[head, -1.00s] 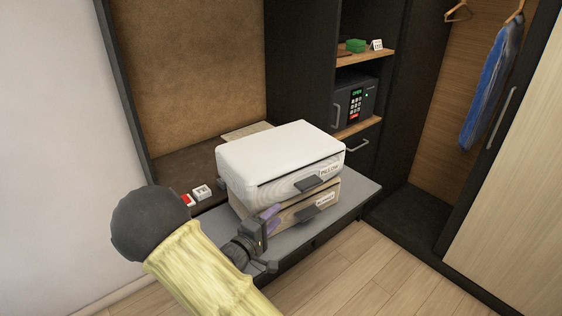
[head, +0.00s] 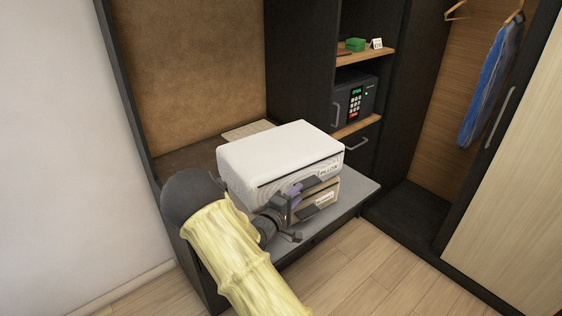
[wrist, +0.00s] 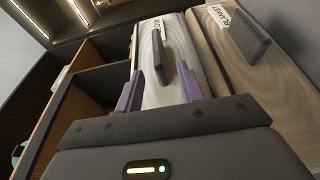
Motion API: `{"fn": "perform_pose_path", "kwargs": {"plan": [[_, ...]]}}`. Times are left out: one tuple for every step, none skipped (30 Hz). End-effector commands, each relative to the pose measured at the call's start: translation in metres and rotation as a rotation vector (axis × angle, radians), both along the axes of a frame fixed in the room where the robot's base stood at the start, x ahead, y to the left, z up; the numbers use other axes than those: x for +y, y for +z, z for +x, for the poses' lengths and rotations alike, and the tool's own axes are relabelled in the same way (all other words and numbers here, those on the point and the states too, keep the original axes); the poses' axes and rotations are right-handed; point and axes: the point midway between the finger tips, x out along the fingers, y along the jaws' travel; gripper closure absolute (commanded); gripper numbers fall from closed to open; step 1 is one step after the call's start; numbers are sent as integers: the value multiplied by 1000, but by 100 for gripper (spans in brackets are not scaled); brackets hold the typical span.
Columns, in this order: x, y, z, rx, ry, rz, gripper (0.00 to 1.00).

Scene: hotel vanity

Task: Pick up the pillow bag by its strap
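The pillow bag (head: 275,150) is a white-topped case with a "PILLOW" label on its front. It lies flat on top of the blanket bag (head: 330,190). Its dark strap (wrist: 159,48) stands out from the front face in the wrist view. My gripper (head: 296,192) is at the front of the two bags in the head view and partly hides them. In the wrist view its purple fingers (wrist: 161,68) are spread apart, with the strap between and just beyond their tips. I cannot tell whether either finger touches the strap.
The bags rest on a grey bench (head: 362,190). A safe (head: 354,102) sits on a shelf behind. The floor in front is clear.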

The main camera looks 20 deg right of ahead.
Motion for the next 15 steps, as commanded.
{"fn": "perform_pose_path", "kwargs": {"plan": [[-1,1,1,0,-1,0,62],[-3,1,2,0,-1,0,62],[-5,2,4,-1,-2,-1,62],[-7,2,6,-1,-1,-1,62],[-10,3,8,-1,-1,-1,62],[-15,3,12,0,-2,-1,62],[-19,3,15,0,-2,-1,62],[-22,4,18,-1,-2,-1,62],[-28,3,22,-1,-3,-1,62],[-31,2,24,-1,-2,-1,62],[-34,2,26,1,-1,-1,62],[-37,2,29,0,-2,0,62],[-39,1,30,-1,-1,1,62],[-40,1,31,-1,0,1,62],[-41,1,32,-1,0,1,62]]}}
